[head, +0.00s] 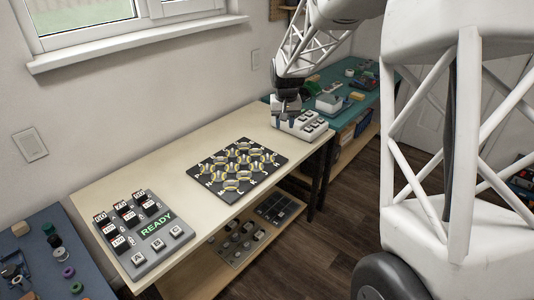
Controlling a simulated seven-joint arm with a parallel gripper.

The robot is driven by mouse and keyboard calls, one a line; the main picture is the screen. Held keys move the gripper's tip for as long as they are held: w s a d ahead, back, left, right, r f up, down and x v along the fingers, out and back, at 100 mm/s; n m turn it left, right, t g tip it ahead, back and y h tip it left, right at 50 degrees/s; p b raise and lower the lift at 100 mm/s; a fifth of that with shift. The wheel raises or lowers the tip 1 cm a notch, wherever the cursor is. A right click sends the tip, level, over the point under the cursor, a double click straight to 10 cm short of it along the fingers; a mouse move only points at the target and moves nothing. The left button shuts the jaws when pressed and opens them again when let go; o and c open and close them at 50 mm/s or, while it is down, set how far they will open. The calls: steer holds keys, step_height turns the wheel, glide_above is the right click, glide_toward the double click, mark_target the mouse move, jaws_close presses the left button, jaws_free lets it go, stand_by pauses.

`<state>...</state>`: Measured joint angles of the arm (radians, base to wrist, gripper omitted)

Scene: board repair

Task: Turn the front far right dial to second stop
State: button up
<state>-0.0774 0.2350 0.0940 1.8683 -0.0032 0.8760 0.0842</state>
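A black square panel (237,168) lies on the middle of the cream table. It carries several round dials with pale caps and yellow ring marks, set in rows. The dial pointers and stop marks are too small to read here. The dial nearest the panel's right corner (268,157) shows clear of the arm. My gripper (285,112) points down beyond the panel's far right side, next to the back-left part of a white switch box (303,126). It is apart from the dials. Its fingers are dark and small, and I cannot see whether they are open or touch the box.
A grey panel (160,240) with number tiles, a green READY display and lettered keys lies at the table's near left. Bare cream tabletop (165,165) surrounds the panels. A teal bench (350,108) with loose parts stands beyond. A lower shelf holds dark panels (280,208).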

steer(key=shift+g, duration=0.4)
steer(key=w+a+f, duration=0.1)
steer(key=w+f, duration=0.4)
steer(key=w+a+f, duration=0.2)
steer(key=w+f, duration=0.3)
steer(key=f, duration=0.1)
steer(key=w+a+f, duration=0.1)
steer(key=w+f, duration=0.4)
steer(key=f, duration=0.1)
steer(key=shift+w+a, duration=0.25)
steer(key=shift+w, duration=0.15)
steer(key=shift+w+f, duration=0.15)
steer(key=shift+f, duration=0.1)
steer(key=shift+f, duration=0.15)
steer(key=shift+f, duration=3.75)
jaws_close()
